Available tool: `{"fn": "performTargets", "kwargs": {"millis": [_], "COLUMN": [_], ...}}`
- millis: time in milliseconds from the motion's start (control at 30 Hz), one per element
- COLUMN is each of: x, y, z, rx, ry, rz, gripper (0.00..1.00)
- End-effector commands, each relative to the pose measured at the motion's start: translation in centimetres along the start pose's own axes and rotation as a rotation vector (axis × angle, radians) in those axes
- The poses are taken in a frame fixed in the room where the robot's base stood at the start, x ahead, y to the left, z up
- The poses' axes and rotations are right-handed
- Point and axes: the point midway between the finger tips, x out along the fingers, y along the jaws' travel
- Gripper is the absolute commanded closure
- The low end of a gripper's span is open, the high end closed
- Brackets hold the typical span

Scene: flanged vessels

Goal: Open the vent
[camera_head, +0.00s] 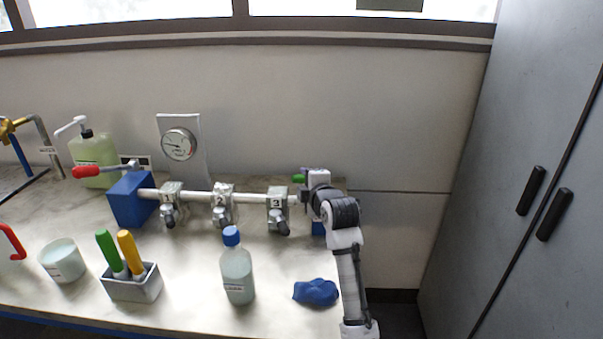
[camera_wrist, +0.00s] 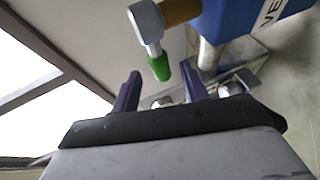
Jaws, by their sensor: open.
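The vent's green-tipped lever (camera_wrist: 161,68) shows in the wrist view on a silver arm, with a brass stem beside the blue block (camera_wrist: 235,18) whose label is cut off after "VE". My gripper (camera_wrist: 160,70) is open, its two purple fingers apart, and the green tip appears between the fingertips in the picture. I cannot tell whether they touch. In the head view the green tip (camera_head: 298,178) shows at the right end of the pipe, just left of my wrist. My arm hides most of the right blue block (camera_head: 318,228) and the fingers there.
A pipe (camera_head: 197,196) with clamps numbered 1, 2 and 3 runs left to a blue block (camera_head: 132,200) with a red lever (camera_head: 86,172). A gauge (camera_head: 179,145) is behind. Cabinets (camera_head: 530,150) stand right.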

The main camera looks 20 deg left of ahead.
Motion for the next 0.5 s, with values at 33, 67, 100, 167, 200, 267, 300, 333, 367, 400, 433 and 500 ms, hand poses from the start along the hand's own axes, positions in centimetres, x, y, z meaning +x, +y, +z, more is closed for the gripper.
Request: {"fn": "performTargets", "kwargs": {"millis": [33,67,100,167,200,267,300,333,367,400,433,500], "x": [0.8,1.3,1.9,2.5,2.9,3.4,3.6,3.7,3.8,3.9,3.9,3.9], "y": [0.3,0.2,0.2,0.2,0.1,0.1,0.1,0.1,0.0,0.0,0.0,0.0], "z": [-0.1,-0.1,-0.1,-0.1,0.0,-0.1,-0.1,-0.1,-0.1,-0.1,-0.1,0.0], "rx": [0.0,0.0,-0.001,0.0,0.0,0.0,0.0,0.0,0.0,0.0,0.0,0.0], "ry": [0.001,0.001,0.001,0.001,0.0,0.0,0.0,0.0,0.001,0.001,0.0,0.0], "rz": [-0.002,-0.004,-0.002,-0.002,-0.001,-0.001,-0.001,0.0,0.0,0.001,0.001,0.001], "gripper": [0.55,0.55,0.55,0.55,0.55,0.55,0.55,0.55,0.55,0.55,0.55,0.55]}}
